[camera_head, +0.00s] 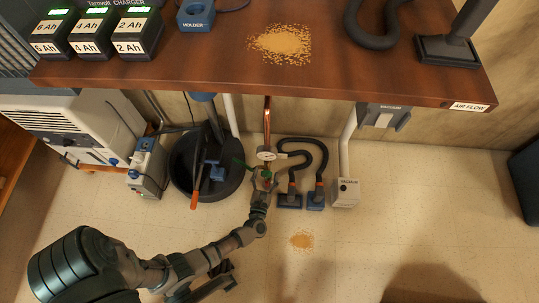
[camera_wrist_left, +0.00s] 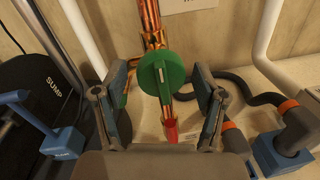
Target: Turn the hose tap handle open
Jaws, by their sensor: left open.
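The hose tap is a copper pipe (camera_head: 267,125) with a round green handle (camera_wrist_left: 161,75) that carries a short pale mark. In the wrist view the copper pipe (camera_wrist_left: 150,15) comes down behind the handle, and a red piece (camera_wrist_left: 170,128) shows below it. My left gripper (camera_head: 262,180) is at the tap, under the workbench. In the wrist view its open fingers (camera_wrist_left: 163,92) stand on either side of the handle, with a visible gap at both sides. In the head view the gripper partly hides the handle. My right gripper is not in view.
A wooden workbench (camera_head: 350,75) overhangs the tap. A black sump tub (camera_head: 182,165) stands left of the tap. Dark hoses (camera_head: 318,150) with blue ends and a white vacuum box (camera_head: 345,192) stand to its right.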

